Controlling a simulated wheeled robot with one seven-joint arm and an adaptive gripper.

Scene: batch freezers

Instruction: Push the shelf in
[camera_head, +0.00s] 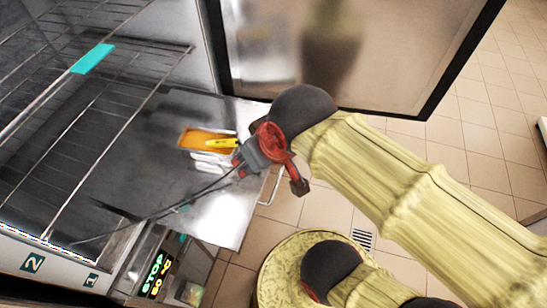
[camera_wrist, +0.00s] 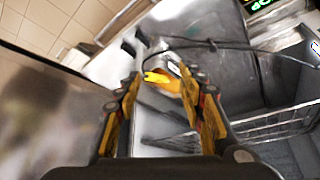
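A wire shelf (camera_head: 42,100) with a teal tag (camera_head: 92,58) on its front rail is in the freezer at the left of the head view. More wire racking shows below it. A wire rack (camera_wrist: 270,125) also shows at the right of the wrist view; I cannot tell which level it is. My gripper (camera_head: 236,152) is over the steel surface, to the right of the shelf and apart from it. In the wrist view its two yellow-and-black fingers (camera_wrist: 162,80) are spread with nothing clearly held between them. The shelf's far end is outside the head view.
A dark-framed door (camera_head: 370,40) stands open behind my arm. A dark cable (camera_head: 150,217) crosses the steel. Lit panels (camera_head: 157,270) are below. Tiled floor (camera_head: 480,130) lies at the right.

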